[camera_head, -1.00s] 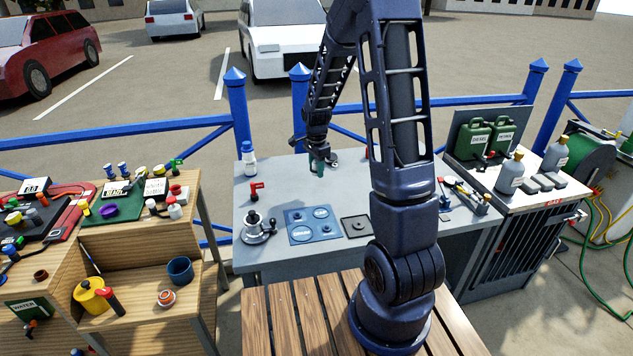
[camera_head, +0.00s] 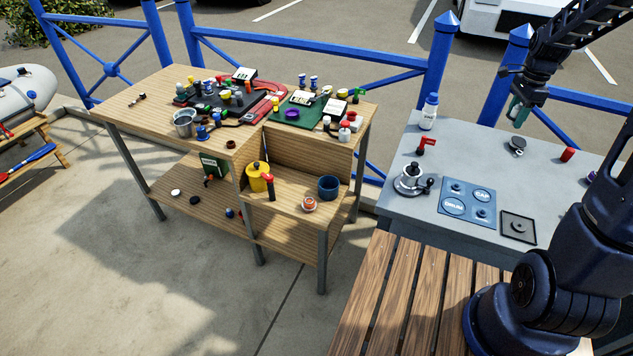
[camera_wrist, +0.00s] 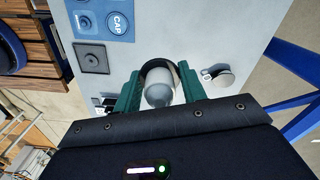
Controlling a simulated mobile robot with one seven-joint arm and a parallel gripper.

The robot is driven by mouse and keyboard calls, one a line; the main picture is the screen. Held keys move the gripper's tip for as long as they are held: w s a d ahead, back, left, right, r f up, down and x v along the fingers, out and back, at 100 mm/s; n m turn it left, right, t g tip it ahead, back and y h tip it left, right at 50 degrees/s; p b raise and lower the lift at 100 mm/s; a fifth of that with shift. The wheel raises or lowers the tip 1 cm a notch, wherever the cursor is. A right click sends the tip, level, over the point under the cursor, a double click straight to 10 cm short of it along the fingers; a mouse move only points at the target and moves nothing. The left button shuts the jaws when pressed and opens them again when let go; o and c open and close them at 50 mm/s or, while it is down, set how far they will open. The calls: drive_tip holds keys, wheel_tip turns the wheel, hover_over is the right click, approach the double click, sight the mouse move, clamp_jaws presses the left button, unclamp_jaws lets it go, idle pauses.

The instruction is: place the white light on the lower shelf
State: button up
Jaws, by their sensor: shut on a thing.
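My gripper (camera_head: 517,113) is above the back of the grey table (camera_head: 455,165). In the wrist view its green fingers (camera_wrist: 160,84) are shut on a rounded white light (camera_wrist: 159,94) with a dark ring behind it. The light is hard to make out in the head view. To the left, the wooden bench has a lower shelf (camera_head: 285,237) near the ground, partly hidden by the parts above. Its open stretch at left carries a few small white and dark pieces. A raised wooden step (camera_head: 290,197) sits above it.
The step holds a yellow pot (camera_head: 258,178), a blue cup (camera_head: 328,188) and an orange-white ring (camera_head: 309,204). The bench top (camera_head: 150,95) is crowded at right. Metal legs (camera_head: 322,263) stand at the shelf's front. A blue railing (camera_head: 310,48) runs behind.

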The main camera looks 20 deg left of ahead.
drive_tip(key=r, duration=0.4)
drive_tip(key=shift+w+a+r, duration=0.1)
drive_tip(key=shift+a, duration=0.25)
drive_tip(key=w+a+n, duration=0.3)
drive_tip(key=w+a, duration=0.1)
drive_tip(key=a, duration=1.1)
drive_tip(key=n, duration=0.8)
hover_over(300, 186)
wheel_tip(300, 186, down, 44)
drive_tip(key=o, duration=1)
drive_tip(key=shift+c, duration=0.2)
